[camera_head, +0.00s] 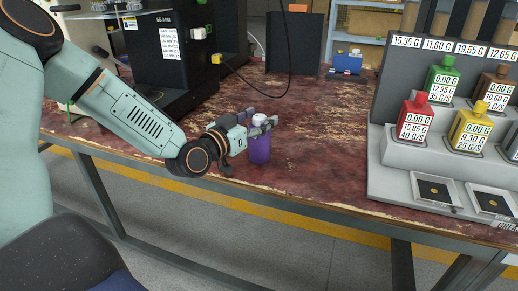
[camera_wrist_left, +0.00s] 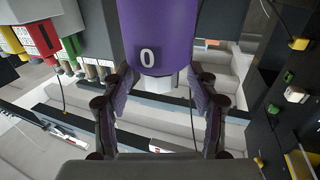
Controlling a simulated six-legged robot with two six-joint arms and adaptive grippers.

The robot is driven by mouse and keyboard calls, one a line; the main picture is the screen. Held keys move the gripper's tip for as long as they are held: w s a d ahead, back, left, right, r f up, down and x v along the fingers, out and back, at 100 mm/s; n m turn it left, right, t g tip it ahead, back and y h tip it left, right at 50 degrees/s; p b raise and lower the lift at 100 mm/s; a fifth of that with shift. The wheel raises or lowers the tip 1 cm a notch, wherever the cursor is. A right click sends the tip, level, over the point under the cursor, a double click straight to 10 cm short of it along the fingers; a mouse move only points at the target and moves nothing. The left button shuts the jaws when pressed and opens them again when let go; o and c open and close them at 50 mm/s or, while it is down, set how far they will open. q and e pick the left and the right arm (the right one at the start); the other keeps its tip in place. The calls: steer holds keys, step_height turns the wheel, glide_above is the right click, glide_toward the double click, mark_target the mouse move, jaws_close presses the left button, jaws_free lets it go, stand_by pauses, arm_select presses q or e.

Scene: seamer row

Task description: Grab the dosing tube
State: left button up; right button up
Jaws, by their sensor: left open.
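A purple dosing tube (camera_head: 260,150) with a white cap stands upright on the worn red-brown table, near its front edge. My left gripper (camera_head: 262,118) is at the tube's cap end, with its fingers on either side of the tube's top. In the left wrist view the tube (camera_wrist_left: 158,30) fills the top middle and shows a white "0". The fingers of my left gripper (camera_wrist_left: 160,88) stand apart on both sides of its white cap. Whether either finger touches it I cannot tell. My right gripper is not in view.
A grey dosing stand (camera_head: 395,165) with red (camera_head: 413,120), yellow (camera_head: 469,127) and green (camera_head: 442,82) bottles is at the right. A black machine (camera_head: 165,60) stands at the back left. A black cable hangs behind. The table between tube and stand is clear.

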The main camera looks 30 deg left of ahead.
arm_select(q)
steer(key=shift+w+d, duration=0.1)
steer(key=shift+w, duration=0.1)
steer(key=shift+c, duration=0.2)
jaws_close()
stand_by(0.4)
